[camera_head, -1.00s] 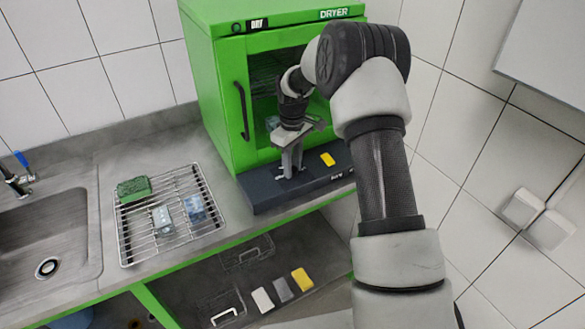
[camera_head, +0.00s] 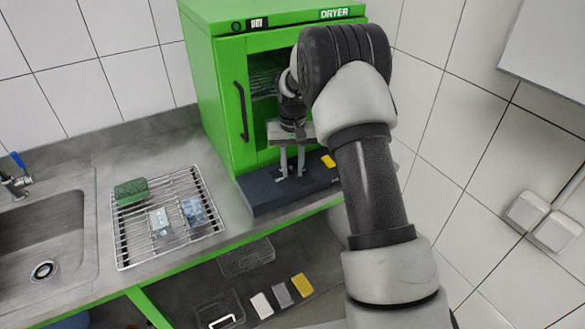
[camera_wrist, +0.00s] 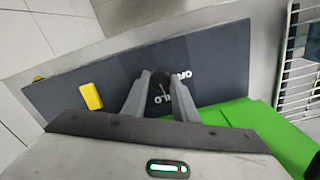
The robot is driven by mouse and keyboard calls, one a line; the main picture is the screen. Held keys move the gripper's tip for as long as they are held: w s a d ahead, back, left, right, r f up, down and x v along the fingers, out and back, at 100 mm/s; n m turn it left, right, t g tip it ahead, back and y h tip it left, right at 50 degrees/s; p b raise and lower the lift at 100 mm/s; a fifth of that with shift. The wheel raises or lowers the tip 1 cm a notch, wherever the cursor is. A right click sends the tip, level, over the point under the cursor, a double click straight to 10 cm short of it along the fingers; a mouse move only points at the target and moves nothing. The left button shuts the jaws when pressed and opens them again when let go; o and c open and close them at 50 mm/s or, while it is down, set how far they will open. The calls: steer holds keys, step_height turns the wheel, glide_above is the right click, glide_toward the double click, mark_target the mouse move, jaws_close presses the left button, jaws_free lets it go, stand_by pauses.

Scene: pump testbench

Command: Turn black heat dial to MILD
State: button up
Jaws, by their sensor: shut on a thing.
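The black heat dial (camera_wrist: 160,92) sits on the dark panel (camera_head: 258,194) in front of the green dryer. In the wrist view it shows between the two fingers of my gripper (camera_wrist: 156,76), which is shut on it. I cannot tell where the dial's pointer aims. In the head view my gripper (camera_head: 291,174) points down onto the panel, and its fingers hide the dial.
A yellow block (camera_wrist: 91,96) lies on the panel beside my gripper. The green dryer (camera_head: 216,110) rises behind it. A wire rack (camera_head: 128,225) with a green sponge (camera_head: 131,191) stands left, beside the sink (camera_head: 55,235). A lower shelf holds several small items.

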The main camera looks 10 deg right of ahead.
mark_target(293, 171)
steer(key=shift+r+m, duration=0.1)
steer(key=shift+m, duration=0.4)
steer(key=o, duration=1.1)
steer(key=shift+c, duration=0.2)
step_height(293, 171, up, 17)
steer(key=shift+r, duration=0.2)
